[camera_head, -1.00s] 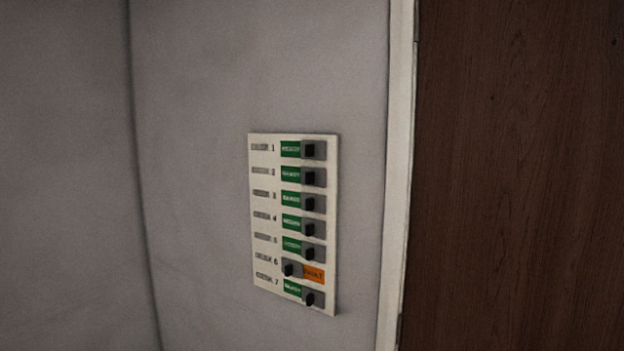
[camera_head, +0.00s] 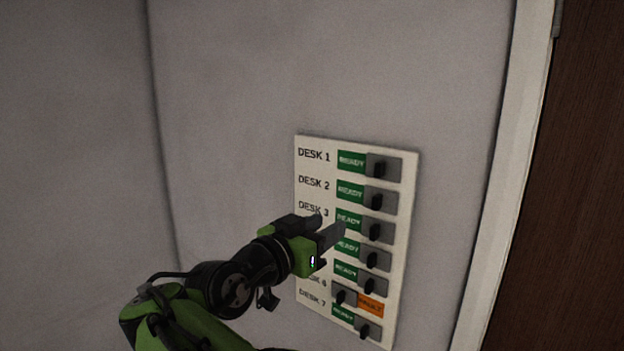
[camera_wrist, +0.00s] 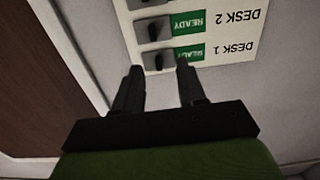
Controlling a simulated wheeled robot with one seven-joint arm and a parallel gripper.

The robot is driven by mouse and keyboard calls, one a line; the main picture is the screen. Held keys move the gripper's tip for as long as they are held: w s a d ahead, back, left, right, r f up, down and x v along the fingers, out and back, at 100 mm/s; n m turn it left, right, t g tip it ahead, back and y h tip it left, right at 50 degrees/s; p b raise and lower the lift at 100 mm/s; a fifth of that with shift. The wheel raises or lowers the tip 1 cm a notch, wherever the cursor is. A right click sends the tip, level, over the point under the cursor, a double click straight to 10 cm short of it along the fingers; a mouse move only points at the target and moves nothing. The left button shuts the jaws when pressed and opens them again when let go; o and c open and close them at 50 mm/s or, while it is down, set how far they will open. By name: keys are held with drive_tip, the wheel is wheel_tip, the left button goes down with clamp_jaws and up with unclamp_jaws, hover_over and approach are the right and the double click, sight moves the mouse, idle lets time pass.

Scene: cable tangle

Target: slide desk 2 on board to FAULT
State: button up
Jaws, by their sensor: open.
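The white status board (camera_head: 325,169) hangs on the grey wall, with rows labelled from DESK 1 down to DESK 7. The desk 2 slider (camera_head: 377,199) sits at the right of its row, with green READY showing on its left. The wrist view shows the board upside down, with the desk 2 slider (camera_wrist: 153,29) at the top. My gripper (camera_head: 328,228) is open and empty in front of the board's left middle, hiding parts of the desk 4 and 5 labels. In the wrist view, the fingers (camera_wrist: 160,80) point toward the desk 1 row.
The desk 1 slider (camera_head: 381,168) and desk 3 slider (camera_head: 375,231) sit close above and below, both at READY. The desk 6 slider (camera_head: 345,297) is at the left, with orange FAULT (camera_head: 371,307) showing. A pale door frame (camera_head: 505,150) and brown door (camera_head: 570,190) stand to the right.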

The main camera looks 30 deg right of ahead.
drive_tip(key=s+d+r, duration=0.1)
drive_tip(key=s, duration=0.1)
drive_tip(key=p, duration=0.5)
approach(375, 198)
drive_tip(key=x, duration=0.8)
drive_tip(key=shift+d+r, duration=0.1)
drive_tip(key=shift+r, duration=0.05)
drive_tip(key=shift+w+d, duration=0.2)
drive_tip(key=shift+d, duration=0.1)
drive_tip(key=shift+a, duration=0.1)
clamp_jaws()
